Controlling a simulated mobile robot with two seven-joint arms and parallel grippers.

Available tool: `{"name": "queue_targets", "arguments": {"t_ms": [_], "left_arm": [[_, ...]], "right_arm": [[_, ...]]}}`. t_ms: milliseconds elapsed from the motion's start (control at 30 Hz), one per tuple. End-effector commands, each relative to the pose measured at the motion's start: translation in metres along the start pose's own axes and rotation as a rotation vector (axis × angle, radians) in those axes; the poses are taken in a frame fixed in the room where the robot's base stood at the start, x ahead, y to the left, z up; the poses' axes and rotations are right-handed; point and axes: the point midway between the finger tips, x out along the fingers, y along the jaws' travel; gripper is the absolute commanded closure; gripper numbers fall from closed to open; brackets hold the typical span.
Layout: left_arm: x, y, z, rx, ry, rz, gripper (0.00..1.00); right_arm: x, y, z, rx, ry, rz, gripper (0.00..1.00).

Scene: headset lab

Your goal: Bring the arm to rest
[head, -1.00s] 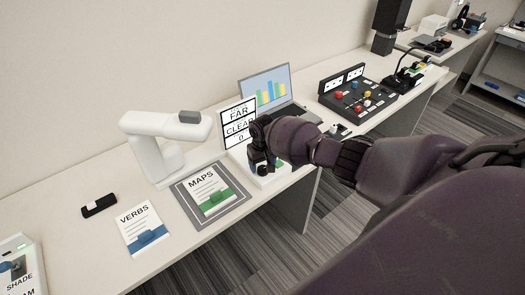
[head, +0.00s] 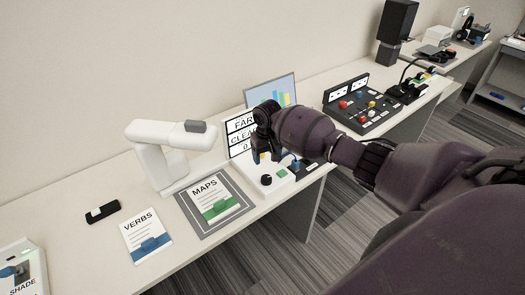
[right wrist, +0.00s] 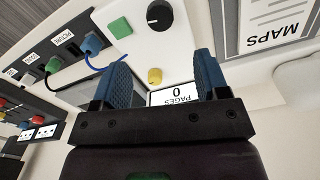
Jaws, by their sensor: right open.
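The gripper looks clear of the box, but the exact gap is hard to tell. My left gripper is not in view.
The MAPS sheet (head: 208,194) lies on a grey mat under the white document camera (head: 160,155). The VERBS sheet (head: 145,235) and a black device (head: 103,211) lie to the left. A laptop (head: 272,88) and a black switch panel (head: 360,105) stand to the right.

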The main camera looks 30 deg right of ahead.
Motion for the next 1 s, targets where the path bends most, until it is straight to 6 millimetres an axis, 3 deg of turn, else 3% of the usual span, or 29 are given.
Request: {"name": "queue_targets", "arguments": {"t_ms": [233, 367, 700, 833, 1000], "left_arm": [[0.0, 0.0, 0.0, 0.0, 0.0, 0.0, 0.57], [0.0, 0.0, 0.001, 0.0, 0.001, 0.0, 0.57], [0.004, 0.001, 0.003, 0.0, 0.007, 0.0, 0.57], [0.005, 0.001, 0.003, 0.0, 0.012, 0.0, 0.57], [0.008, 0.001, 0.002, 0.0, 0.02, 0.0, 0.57]], "right_arm": [[0.001, 0.0, 0.001, -0.001, 0.0, 0.0, 0.32], [0.017, -0.006, 0.01, -0.022, 0.018, -0.011, 0.32], [0.111, -0.056, 0.091, -0.16, 0.239, -0.118, 0.32], [0.132, -0.072, 0.127, -0.193, 0.351, -0.156, 0.32], [0.145, -0.085, 0.173, -0.213, 0.505, -0.187, 0.32]]}}
